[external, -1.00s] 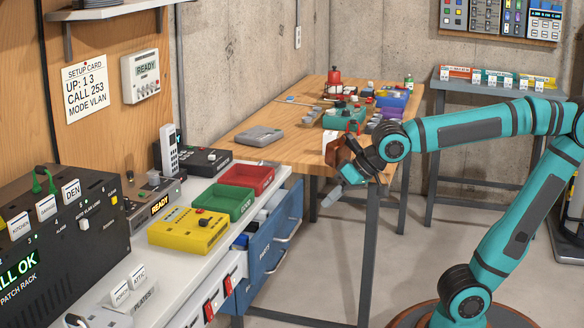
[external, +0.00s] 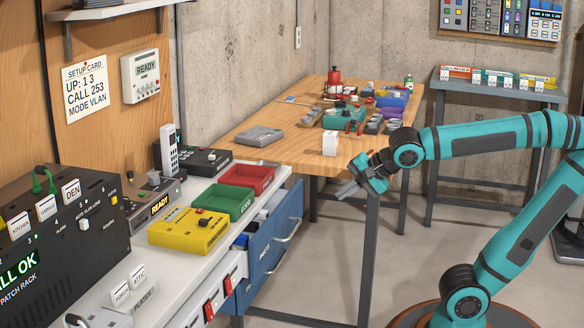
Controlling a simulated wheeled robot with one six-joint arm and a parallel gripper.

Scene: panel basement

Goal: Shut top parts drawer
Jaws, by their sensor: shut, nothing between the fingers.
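The top parts drawer (external: 273,248) is blue, with a metal bar handle and a label on its front. It stands pulled out from the white bench (external: 222,262), and small parts show inside it. My gripper (external: 344,194) is shut and empty. It is in the air to the right of the drawer and higher in the picture, in front of the wooden table's near edge, and does not touch the drawer. A lower blue drawer front shows only in part beneath the top one.
Red (external: 247,177) and green (external: 223,201) trays and a yellow box (external: 187,229) sit on the bench above the drawer. The wooden table (external: 295,143) with a white block (external: 330,144) and several parts stands behind. The floor right of the drawer looks clear.

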